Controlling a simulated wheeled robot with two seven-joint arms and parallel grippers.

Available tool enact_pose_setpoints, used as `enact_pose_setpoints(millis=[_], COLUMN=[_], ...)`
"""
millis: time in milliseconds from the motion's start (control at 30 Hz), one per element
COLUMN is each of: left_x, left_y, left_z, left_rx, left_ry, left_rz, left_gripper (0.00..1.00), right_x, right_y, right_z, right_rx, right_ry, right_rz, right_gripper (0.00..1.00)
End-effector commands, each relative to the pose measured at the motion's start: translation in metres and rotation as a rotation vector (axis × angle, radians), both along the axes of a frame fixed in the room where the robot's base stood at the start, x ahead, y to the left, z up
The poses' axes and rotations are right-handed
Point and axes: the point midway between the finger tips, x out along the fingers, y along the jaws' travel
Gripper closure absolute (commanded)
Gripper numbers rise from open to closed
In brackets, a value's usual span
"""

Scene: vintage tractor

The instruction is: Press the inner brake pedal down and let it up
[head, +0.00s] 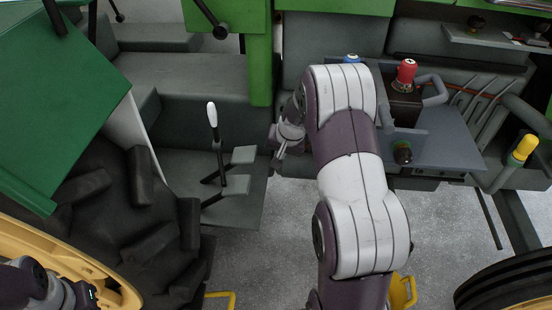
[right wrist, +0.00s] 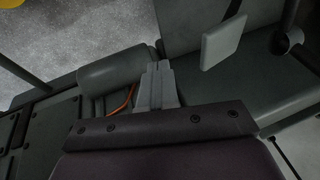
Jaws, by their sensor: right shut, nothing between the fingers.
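Two grey brake pedals stand on dark arms above the step plate in the head view, an upper one (head: 243,155) and a lower one (head: 237,185). The frames do not label which is the inner one. My right gripper (head: 277,158) is just right of the upper pedal, pointing down. In the right wrist view its grey fingers (right wrist: 156,82) are together and empty. One pedal pad (right wrist: 222,40) shows to their right, with a gap between. Part of my left gripper (head: 80,293) shows at the lower left corner; its fingers are unclear.
A lever with a white knob (head: 212,114) rises beside the pedals. A large black tyre (head: 120,215) and green fender (head: 70,90) fill the left. A console with a red knob (head: 406,72) stands right of my right arm. Pale floor (head: 270,260) lies below.

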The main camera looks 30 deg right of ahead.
Motion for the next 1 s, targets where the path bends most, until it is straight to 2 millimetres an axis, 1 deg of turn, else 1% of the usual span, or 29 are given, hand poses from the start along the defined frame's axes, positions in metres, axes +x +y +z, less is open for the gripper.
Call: enact_pose_setpoints(millis=[33,100,233,1000], left_x=[0.000,0.000,0.000,0.000], left_y=[0.000,0.000,0.000,0.000], left_z=[0.004,0.005,0.006,0.006], left_rx=[0.000,0.000,0.000,0.000], left_ry=[0.000,0.000,0.000,0.000], left_rz=[0.000,0.000,0.000,0.000], left_gripper=[1.00,1.00,1.00,1.00], right_x=[-0.002,-0.006,-0.008,-0.008], right_y=[-0.001,-0.001,-0.002,-0.001], right_z=[0.009,0.016,0.022,0.022], right_rx=[-0.001,-0.001,0.000,-0.001], right_ry=[-0.003,-0.002,-0.002,-0.003], right_rz=[-0.001,-0.001,0.000,0.000], right_gripper=[1.00,1.00,1.00,1.00])
